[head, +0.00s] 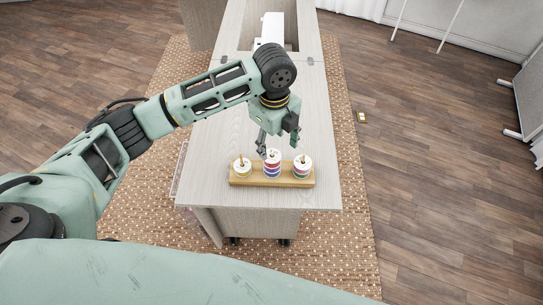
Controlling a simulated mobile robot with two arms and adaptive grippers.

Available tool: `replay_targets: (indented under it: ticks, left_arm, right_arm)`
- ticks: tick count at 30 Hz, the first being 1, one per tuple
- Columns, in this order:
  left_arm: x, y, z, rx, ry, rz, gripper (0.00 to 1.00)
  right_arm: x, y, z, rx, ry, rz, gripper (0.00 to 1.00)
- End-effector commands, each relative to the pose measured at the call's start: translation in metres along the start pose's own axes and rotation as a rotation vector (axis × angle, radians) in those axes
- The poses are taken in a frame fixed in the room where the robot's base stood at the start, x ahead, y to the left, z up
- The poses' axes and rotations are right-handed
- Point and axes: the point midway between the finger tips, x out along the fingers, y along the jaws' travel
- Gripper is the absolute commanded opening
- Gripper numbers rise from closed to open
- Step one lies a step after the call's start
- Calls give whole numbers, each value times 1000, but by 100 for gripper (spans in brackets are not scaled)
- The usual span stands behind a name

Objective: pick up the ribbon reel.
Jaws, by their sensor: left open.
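A wooden stand (272,180) lies near the front edge of the cabinet top and bears reels on upright pegs. A pale yellowish reel (242,168) is at its left. A taller stack with red, white, blue and purple bands (272,167) is in the middle. A white reel with a red and green edge (302,168) is at its right. I cannot tell for sure which one is the ribbon reel. My left gripper (276,147) is open, pointing down above and just behind the stand, close to the middle stack. My right gripper is not in view.
The cabinet top (315,115) is clear around the stand. A white sewing machine (271,30) stands in a recess at the far end. A patterned rug (355,215) lies under the cabinet.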

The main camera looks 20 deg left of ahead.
Motion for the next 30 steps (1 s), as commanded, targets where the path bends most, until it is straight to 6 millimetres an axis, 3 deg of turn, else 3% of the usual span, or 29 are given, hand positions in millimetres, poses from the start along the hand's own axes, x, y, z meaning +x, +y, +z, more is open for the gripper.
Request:
replay_targets:
  ticks: [5,21,30]
  left_arm:
    - [1,1,8,27,-11,19,56]
    - [67,5,13,25,-11,15,56]
    - [72,4,14,25,-12,13,54]
  right_arm:
    - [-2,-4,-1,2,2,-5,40]
    - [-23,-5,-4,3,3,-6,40]
    - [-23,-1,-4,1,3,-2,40]
